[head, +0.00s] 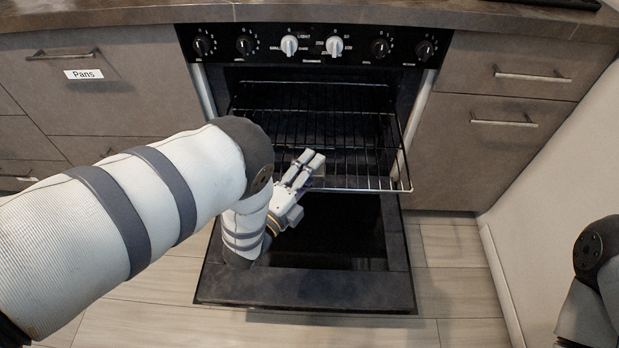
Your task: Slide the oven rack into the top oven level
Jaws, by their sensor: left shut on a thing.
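The oven rack (345,150), a wire grid, lies roughly level in the upper part of the open oven (330,95). Its front edge sticks out of the opening over the lowered oven door (320,288). My left gripper (311,162) is at the rack's front edge, left of its middle, and is shut on it. My arm and hand hide the rack's front left part. Whether the rack's sides sit in the top level's supports cannot be made out. My right arm shows only at the right edge, and its gripper is not in view.
The oven door is folded down, low in front of the oven. Drawers with bar handles flank the oven, one labelled Pans (84,74). Control knobs (313,46) sit above the opening. A pale wall (560,170) stands at the right. Tiled floor is free around the door.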

